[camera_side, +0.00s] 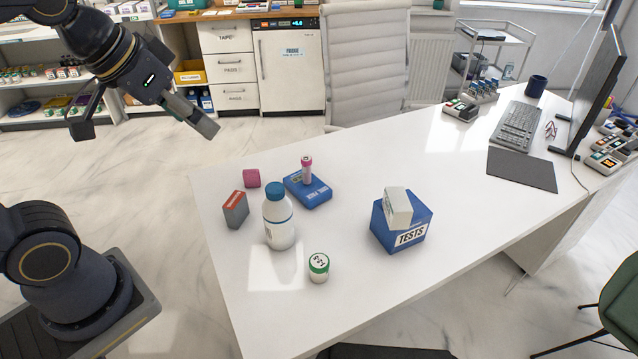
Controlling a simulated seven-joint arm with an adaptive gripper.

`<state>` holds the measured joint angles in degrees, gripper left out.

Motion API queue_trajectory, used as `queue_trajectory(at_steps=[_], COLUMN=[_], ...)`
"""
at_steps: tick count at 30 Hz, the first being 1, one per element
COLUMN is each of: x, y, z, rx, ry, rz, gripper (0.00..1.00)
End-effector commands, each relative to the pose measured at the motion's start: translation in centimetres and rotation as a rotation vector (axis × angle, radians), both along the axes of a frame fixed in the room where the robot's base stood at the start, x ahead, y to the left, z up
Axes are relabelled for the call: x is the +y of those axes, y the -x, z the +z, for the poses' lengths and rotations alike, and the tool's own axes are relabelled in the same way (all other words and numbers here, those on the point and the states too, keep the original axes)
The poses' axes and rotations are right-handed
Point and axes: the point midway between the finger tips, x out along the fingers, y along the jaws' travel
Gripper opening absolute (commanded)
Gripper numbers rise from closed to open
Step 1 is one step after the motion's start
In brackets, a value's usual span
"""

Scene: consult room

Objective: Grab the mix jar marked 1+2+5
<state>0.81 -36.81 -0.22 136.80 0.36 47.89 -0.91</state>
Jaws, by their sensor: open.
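A small white jar with a green-rimmed lid (319,267) stands upright near the front of the white table. Dark characters are on its lid, but I cannot read them surely as 1+2+5. My gripper (148,130) is open and empty, up at the left, beyond the table's left edge. Its two fingers are spread wide, far from the jar. The jar is in full view.
A white bottle with a blue cap (279,228) stands just behind the jar. A grey-red box (236,209), a pink block (252,178), and a blue box (309,191) bearing a pink-capped vial (307,170) are behind. A blue TESTS box (408,240) with a white box (397,206) is right.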

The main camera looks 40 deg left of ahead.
Motion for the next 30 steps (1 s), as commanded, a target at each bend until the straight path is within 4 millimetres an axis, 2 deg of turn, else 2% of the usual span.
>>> queue_trajectory(at_steps=[2, 5, 8, 9, 13, 15, 19, 21, 24, 28, 30], x=[-0.9, -2.6, -4.8, -5.8, -9.0, -10.5, -12.3, -12.8, -13.1, -13.3, -13.2], y=[-2.9, -6.9, -10.5, -11.7, -14.5, -14.9, -14.5, -13.9, -13.2, -13.0, -13.0], z=[-0.2, -1.6, -4.3, -5.8, -11.6, -14.8, -19.6, -21.3, -22.8, -24.8, -26.5], rx=[0.036, 0.096, 0.171, 0.204, 0.320, 0.383, 0.484, 0.524, 0.555, 0.561, 0.563], ry=[-0.003, -0.008, -0.017, -0.021, -0.040, -0.051, -0.074, -0.083, -0.092, -0.095, -0.096], rz=[-0.029, -0.074, -0.125, -0.145, -0.211, -0.242, -0.285, -0.300, -0.312, -0.318, -0.317], gripper=[0.73, 0.73, 0.73, 0.73, 0.73, 0.73, 0.73, 0.73, 0.73, 0.73, 0.73])
